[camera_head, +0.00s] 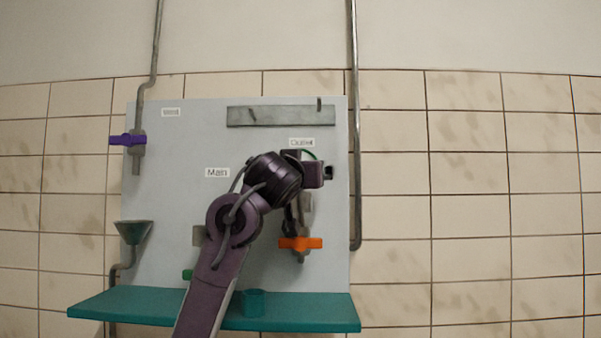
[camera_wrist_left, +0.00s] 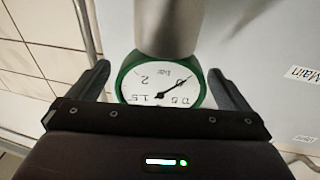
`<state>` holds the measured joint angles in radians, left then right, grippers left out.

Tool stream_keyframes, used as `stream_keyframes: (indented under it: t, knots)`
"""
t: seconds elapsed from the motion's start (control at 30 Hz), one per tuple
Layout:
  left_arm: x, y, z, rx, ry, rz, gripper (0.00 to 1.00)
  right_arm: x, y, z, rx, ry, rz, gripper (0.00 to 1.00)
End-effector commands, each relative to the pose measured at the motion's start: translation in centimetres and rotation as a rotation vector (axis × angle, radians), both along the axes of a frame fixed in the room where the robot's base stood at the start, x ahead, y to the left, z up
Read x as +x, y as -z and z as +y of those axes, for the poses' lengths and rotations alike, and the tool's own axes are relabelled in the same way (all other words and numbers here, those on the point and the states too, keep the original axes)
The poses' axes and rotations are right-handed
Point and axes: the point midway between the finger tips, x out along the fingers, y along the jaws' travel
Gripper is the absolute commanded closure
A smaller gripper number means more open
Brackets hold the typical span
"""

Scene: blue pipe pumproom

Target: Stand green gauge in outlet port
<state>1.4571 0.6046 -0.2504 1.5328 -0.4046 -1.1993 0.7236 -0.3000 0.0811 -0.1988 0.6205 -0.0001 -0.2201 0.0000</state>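The green gauge (camera_wrist_left: 163,88) has a white dial and sits between the fingers of my left gripper (camera_wrist_left: 158,72) in the left wrist view. Narrow gaps show beside its rim, so the fingers look open around it. A grey cylinder (camera_wrist_left: 168,25), seemingly the outlet port, meets the gauge's edge there. The joint is hidden, so I cannot tell how deep the gauge sits. In the head view my left gripper (camera_head: 315,172) is just under the Outlet label (camera_head: 302,142), above the grey outlet pipe (camera_head: 307,212). Only a green sliver of the gauge (camera_head: 311,154) shows. My right gripper is not in view.
An orange valve handle (camera_head: 300,244) is below the outlet pipe. A teal shelf (camera_head: 310,314) with a teal cup (camera_head: 253,303) runs along the bottom. My arm partly covers the Main area.

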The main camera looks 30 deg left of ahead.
Motion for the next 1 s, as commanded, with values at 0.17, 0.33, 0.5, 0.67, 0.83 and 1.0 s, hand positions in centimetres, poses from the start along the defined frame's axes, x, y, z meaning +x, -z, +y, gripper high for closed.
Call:
stream_keyframes:
  t: [0.17,0.33,0.5,0.67,0.83,1.0]
  knots:
    - [0.0,0.1,0.0,0.000,0.000,0.002,0.01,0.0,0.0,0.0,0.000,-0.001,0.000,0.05]
    - [-0.9,0.5,-0.5,-0.001,0.002,0.000,0.01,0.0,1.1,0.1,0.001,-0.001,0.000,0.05]
    - [-3.6,1.1,-1.6,0.000,0.005,-0.004,0.01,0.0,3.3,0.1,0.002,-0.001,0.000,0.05]
    - [-5.9,1.4,-2.5,-0.001,0.003,-0.002,0.01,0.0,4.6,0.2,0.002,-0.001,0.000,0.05]
    - [-7.1,1.3,-2.9,0.001,0.001,-0.002,0.01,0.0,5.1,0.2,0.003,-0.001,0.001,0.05]
    - [-7.2,1.2,-2.9,0.001,0.000,0.000,0.01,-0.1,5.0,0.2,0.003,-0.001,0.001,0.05]
